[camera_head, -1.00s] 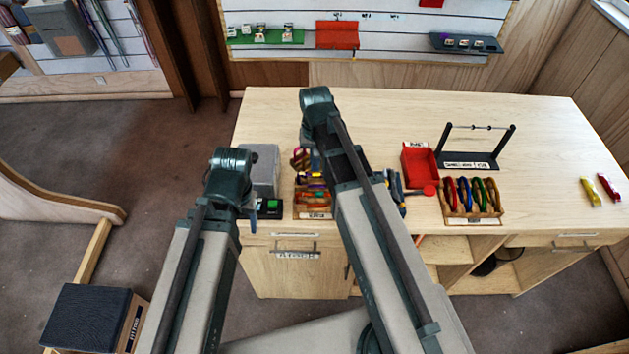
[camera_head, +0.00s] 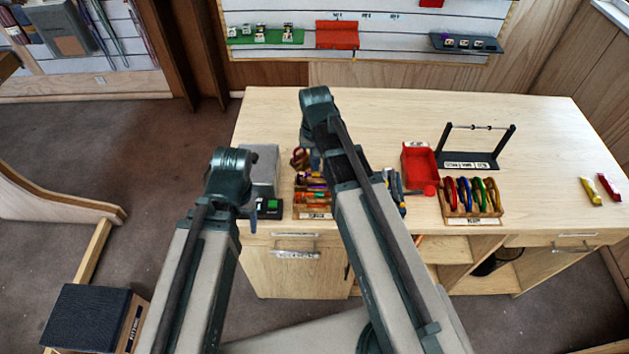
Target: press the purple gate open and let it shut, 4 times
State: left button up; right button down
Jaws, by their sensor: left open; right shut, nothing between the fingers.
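A wooden rack (camera_head: 313,212) of coloured climbing gear stands at the left front of the bench. A small purple piece (camera_head: 316,181) shows among several orange, red and yellow ones in it. I cannot make out whether this is the purple gate, or whether a gate is open or shut. My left gripper (camera_head: 252,208) hangs low at the bench's left front, left of the rack, beside a grey box. Its fingers are small and dark, open and empty. My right arm crosses in front of the rack's right side, and its gripper is hidden behind the arm.
The grey box (camera_head: 264,166) has a green button (camera_head: 272,204) before it. Right of my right arm are a red tray (camera_head: 419,165), a rack of coloured carabiners (camera_head: 471,196) and a black stand (camera_head: 468,158). The rear of the bench (camera_head: 400,110) is clear.

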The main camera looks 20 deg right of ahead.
jog(key=shift+f, duration=0.25)
jog(key=shift+f+b, duration=0.7)
jog(key=shift+b, duration=0.2)
jog(key=shift+f+b, duration=0.35)
jog(key=shift+r, duration=0.1)
notch_tip(320, 180, up, 7)
jog(key=p, duration=0.7)
notch_tip(320, 180, down, 5)
jog(key=b, duration=0.4)
jog(key=shift+r, duration=0.15)
dwell(0.6)
jog(key=shift+f+b, duration=0.2)
jog(key=shift+b, duration=0.2)
dwell(1.7)
